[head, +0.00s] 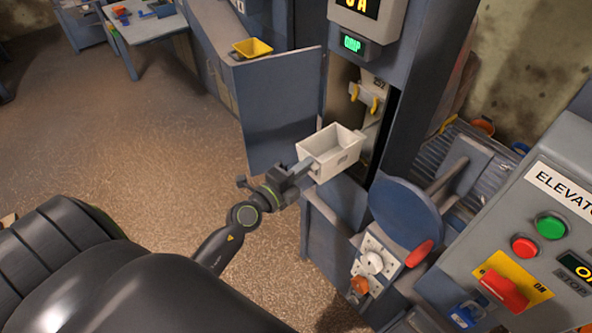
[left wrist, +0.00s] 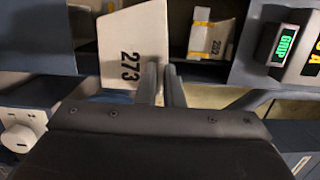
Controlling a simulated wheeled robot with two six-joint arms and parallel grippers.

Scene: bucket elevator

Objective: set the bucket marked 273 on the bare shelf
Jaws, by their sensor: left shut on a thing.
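The pale bucket marked 273 (head: 340,158) is at the open front of the elevator column in the head view. In the left wrist view its face (left wrist: 128,50) carries the number 273, turned on its side. My left gripper (head: 304,170) is shut on the bucket's near left edge; in the left wrist view its fingers (left wrist: 160,84) meet the bucket's lower right edge. The bucket looks empty inside and stands roughly level. I cannot pick out a bare shelf in these views. My right gripper is not in view.
A pale numbered part with yellow clips (head: 368,94) is inside the elevator opening, just above the bucket. A blue-grey door panel (head: 283,110) stands left of it. A round blue cover (head: 405,212) and the control panel (head: 530,240) are at right. The floor at left is open.

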